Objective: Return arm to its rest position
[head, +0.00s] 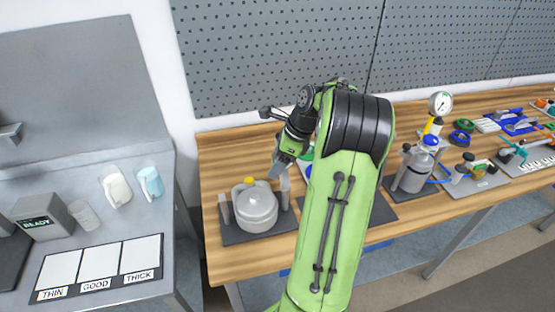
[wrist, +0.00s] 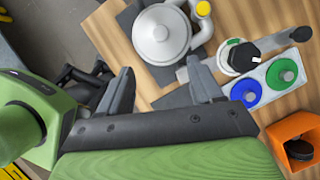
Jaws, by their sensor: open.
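My green arm rises through the middle of the head view and bends over the wooden workbench (head: 221,159). My gripper (head: 281,170) hangs above the bench, to the right of a grey rounded container with a yellow cap (head: 257,207). In the wrist view my gripper (wrist: 165,92) has its two fingers spread apart with nothing between them. The grey container (wrist: 160,35) shows beyond the fingers there, apart from them. My arm hides part of the bench behind it.
In the wrist view, blue (wrist: 246,93) and green (wrist: 281,73) discs and an orange box (wrist: 294,140) lie to the right. A gas cylinder with a gauge (head: 418,165) stands right of my arm. A grey counter with labelled white panels (head: 99,262) is at left.

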